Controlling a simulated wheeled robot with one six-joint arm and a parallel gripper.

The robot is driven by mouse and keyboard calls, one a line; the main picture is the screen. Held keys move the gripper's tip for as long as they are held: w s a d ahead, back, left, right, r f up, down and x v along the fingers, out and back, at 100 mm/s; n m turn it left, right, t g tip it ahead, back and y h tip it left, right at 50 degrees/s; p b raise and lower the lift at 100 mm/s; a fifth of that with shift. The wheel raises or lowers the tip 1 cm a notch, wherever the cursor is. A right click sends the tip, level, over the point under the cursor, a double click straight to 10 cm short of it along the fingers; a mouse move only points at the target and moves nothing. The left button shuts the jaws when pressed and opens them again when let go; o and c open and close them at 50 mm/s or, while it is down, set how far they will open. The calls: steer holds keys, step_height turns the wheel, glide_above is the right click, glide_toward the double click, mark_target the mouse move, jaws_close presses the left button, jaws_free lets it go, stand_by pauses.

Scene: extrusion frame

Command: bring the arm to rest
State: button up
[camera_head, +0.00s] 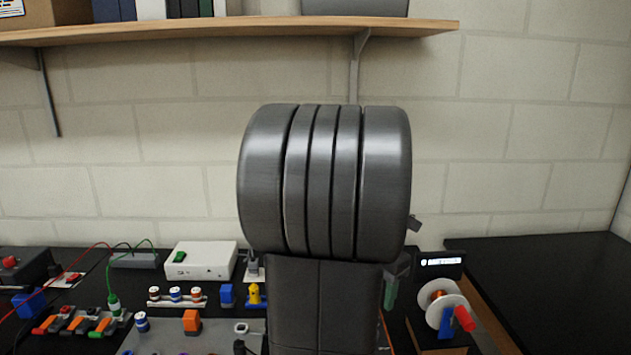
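My own arm fills the middle of the head view, with a large rounded dark grey joint above a dark link. It stands in front of the bench and the wall. The fingers of my gripper cannot be made out; the arm hides most of what lies behind it. Small dark grey parts show past the arm's right edge, and I cannot tell whether they belong to my gripper. A narrow green piece (390,291) shows just below them, partly hidden.
A black bench holds a white box (201,261), an orange block (192,320), a yellow piece (256,295), several small coloured parts and wires at left. The far right bench top (550,280) is clear. A wooden shelf (220,32) hangs above.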

step_height(320, 180, down, 11)
steer(key=shift+r, duration=0.1)
steer(key=shift+m, duration=0.4)
steer(key=m, duration=0.4)
steer(key=shift+r+m, duration=0.1)
steer(key=shift+m, duration=0.3)
steer(key=m, duration=0.5)
steer(key=shift+s+m, duration=0.15)
steer(key=shift+m, duration=0.15)
steer(key=m, duration=1)
steer(key=shift+a+m+b, duration=0.1)
steer(key=shift+m+b, duration=0.2)
steer(key=shift+s, duration=0.1)
